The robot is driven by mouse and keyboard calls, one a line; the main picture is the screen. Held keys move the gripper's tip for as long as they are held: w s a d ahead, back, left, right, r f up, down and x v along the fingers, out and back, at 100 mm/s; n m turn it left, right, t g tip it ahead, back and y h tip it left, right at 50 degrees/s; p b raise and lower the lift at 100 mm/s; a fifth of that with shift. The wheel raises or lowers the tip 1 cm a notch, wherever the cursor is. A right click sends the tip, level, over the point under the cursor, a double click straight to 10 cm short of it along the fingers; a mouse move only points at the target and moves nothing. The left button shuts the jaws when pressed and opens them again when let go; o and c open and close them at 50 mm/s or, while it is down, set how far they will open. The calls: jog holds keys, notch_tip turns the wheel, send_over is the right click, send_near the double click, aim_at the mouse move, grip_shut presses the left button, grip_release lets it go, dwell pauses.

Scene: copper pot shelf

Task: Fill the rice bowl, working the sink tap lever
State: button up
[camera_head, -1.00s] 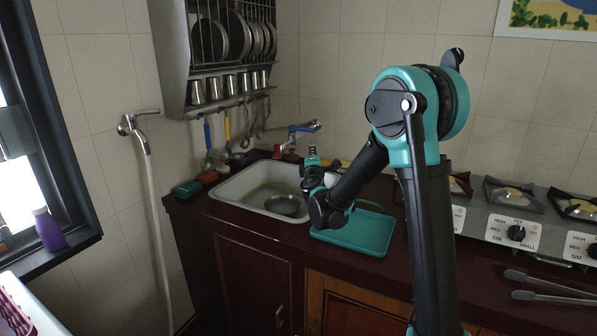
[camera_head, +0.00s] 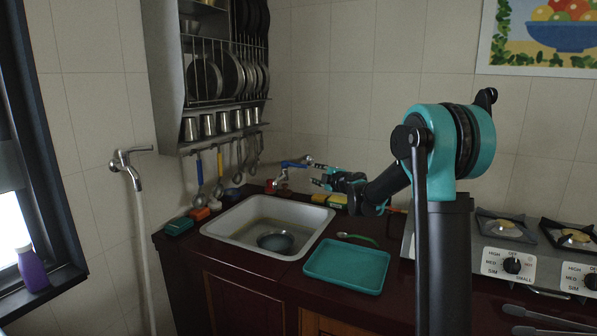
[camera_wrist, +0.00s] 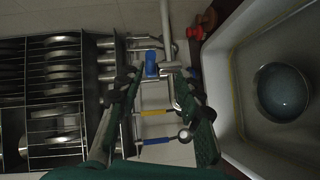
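The rice bowl (camera_head: 275,241), grey-blue and round, sits upright on the floor of the white sink (camera_head: 222,224); it also shows in the wrist view (camera_wrist: 283,92). I see no water stream, and cannot tell whether the bowl holds water. The sink tap (camera_head: 280,180) stands behind the sink, with a red lower part and a blue piece at its top, apparently the lever (camera_head: 294,164). My gripper (camera_head: 317,173) is just right of the blue piece. In the wrist view my gripper (camera_wrist: 157,85) has its fingers apart, with a blue piece (camera_wrist: 151,65) showing between them; I cannot tell whether they touch.
A green tray (camera_head: 347,266) lies right of the sink, with a green-handled spoon (camera_head: 357,238) behind it. The stove (camera_head: 470,245) is at right. A plate rack (camera_head: 225,75) with hanging ladles is on the left wall. A wall tap (camera_head: 130,160) has a hose.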

aim_at(304, 166)
jog(key=s+d+r+g+y, duration=0.2)
jog(key=d+r+g+y, duration=0.15)
jog(key=d, duration=0.25)
jog(key=shift+g, duration=0.35)
jog(key=x, duration=1.7)
jog(key=shift+w, duration=0.2)
jog(key=shift+a, duration=0.1)
jog(key=shift+c, duration=0.5)
grip_shut()
